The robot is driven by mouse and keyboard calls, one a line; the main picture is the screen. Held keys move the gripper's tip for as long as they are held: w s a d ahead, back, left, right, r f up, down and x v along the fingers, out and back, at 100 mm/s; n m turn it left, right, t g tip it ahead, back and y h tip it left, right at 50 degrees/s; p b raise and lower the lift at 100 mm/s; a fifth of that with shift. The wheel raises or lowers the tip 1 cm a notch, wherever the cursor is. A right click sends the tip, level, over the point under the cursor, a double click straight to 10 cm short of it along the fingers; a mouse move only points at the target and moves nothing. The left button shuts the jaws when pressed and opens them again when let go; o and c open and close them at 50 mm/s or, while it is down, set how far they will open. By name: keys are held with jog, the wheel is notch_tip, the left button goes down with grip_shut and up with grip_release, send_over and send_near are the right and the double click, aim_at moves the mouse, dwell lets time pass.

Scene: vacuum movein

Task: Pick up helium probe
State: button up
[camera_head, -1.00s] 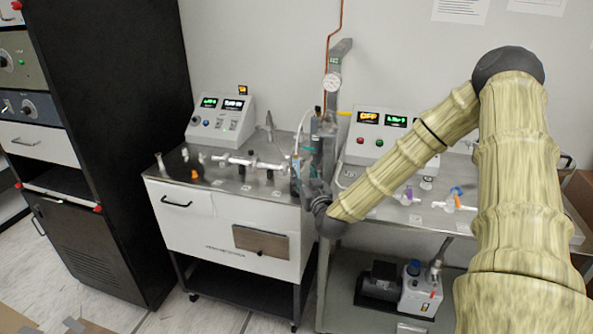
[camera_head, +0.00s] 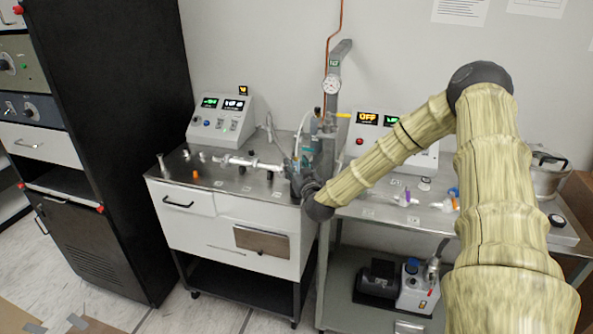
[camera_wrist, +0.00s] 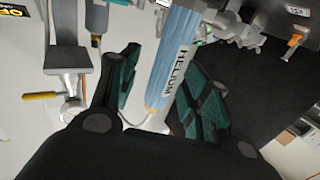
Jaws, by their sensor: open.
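The helium probe (camera_wrist: 175,72) is a blue cylinder with a "HELIUM" label and a pale end piece. In the wrist view it lies at a tilt between the fingers of my gripper (camera_wrist: 161,68). The fingers are open, with a visible gap on the left side of the probe; on the right I cannot tell whether it touches. In the head view my gripper (camera_head: 302,168) is at the right end of the left cart, near the grey post. There the gripper and wrist largely hide the probe.
Silvery pipe fittings (camera_head: 245,162) lie on the left cart. A control box (camera_head: 218,122) stands at its back. The right cart (camera_head: 375,213) holds small fittings. A black cabinet (camera_head: 115,120) stands left.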

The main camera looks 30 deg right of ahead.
jog(key=shift+w, duration=0.2)
jog(key=shift+c, duration=0.5)
grip_shut()
jog(key=shift+r+b, duration=1.2)
jog(key=shift+r, duration=3.8)
